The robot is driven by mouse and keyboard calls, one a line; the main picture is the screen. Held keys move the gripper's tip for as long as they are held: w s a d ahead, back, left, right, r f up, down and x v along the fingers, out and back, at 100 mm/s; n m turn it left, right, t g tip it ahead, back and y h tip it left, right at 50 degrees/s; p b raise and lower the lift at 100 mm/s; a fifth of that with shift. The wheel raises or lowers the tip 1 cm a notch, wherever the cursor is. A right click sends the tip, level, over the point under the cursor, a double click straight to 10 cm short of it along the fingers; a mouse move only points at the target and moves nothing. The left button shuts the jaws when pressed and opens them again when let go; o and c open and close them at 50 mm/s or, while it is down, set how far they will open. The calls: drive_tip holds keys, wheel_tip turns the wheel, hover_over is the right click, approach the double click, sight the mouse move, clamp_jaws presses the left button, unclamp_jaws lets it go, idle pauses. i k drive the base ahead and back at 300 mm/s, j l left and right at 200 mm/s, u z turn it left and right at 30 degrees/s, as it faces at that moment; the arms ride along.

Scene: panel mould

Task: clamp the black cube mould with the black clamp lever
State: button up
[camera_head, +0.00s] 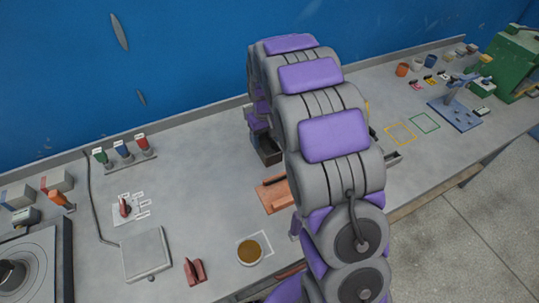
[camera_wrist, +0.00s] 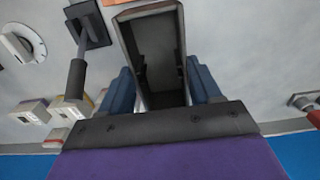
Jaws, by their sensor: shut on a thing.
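The black cube mould (camera_wrist: 154,52) is a dark, open-topped box in the upper middle of the wrist view. My gripper (camera_wrist: 162,80) has one blue finger on each side of it and is shut on it. A black-handled lever (camera_wrist: 77,78), which looks like the black clamp lever, stands just left of the mould, outside my fingers, on a dark square plate. In the head view a dark box (camera_head: 269,152) that appears to be the mould shows beside my arm. My arm hides most of the gripper and the lever there.
A reddish-brown board (camera_head: 273,194) lies in front of the mould. A round brown-filled dish (camera_head: 250,251), a red block (camera_head: 195,271) and a grey box (camera_head: 146,254) are at the front left. A blue stand (camera_head: 455,112) and green machine (camera_head: 512,62) are at right.

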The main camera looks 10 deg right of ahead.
sight(282, 191)
drive_tip(key=k+j+z, duration=0.1)
drive_tip(key=j+z, duration=0.15)
drive_tip(key=k+j+z, duration=0.15)
drive_tip(key=j+z, duration=0.15)
drive_tip(key=j, duration=0.15)
drive_tip(key=k+j+z, duration=0.25)
drive_tip(key=i+j, duration=0.05)
